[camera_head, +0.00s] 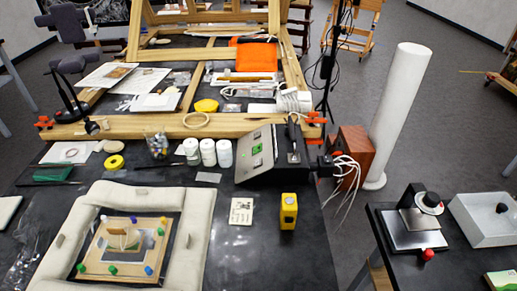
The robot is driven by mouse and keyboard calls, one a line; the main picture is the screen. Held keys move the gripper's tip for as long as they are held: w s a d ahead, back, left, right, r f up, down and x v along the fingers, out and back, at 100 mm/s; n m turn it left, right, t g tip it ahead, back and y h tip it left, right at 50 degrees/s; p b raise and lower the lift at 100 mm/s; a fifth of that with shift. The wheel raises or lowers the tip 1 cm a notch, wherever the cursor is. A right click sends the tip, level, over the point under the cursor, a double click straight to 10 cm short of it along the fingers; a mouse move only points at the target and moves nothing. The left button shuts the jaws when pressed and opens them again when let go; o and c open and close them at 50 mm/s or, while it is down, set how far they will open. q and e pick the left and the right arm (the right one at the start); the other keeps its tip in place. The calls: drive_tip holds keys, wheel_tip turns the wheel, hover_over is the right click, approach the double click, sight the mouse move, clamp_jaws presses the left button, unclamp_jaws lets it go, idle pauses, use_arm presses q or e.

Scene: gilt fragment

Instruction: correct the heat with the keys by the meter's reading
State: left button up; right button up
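A black sloped control box (271,168) stands at the table's middle right. Its face carries a small green display or key (257,149) and other small controls, too small to read. A yellow hand-held meter (288,211) stands in front of the box, near the table's right edge. It has a dark area near its top, and I cannot read any figure on it. A small wooden frame with a gilt fragment (122,247) lies inside a ring of pale cushions (194,235) at the front left. Neither of my grippers shows in this view.
A printed card (241,211) lies left of the meter. White jars (208,152) stand left of the box. White cables (347,172) hang by a red-brown box (354,148) on the right. A side table (405,243) stands at the right. Dark tabletop around the card is clear.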

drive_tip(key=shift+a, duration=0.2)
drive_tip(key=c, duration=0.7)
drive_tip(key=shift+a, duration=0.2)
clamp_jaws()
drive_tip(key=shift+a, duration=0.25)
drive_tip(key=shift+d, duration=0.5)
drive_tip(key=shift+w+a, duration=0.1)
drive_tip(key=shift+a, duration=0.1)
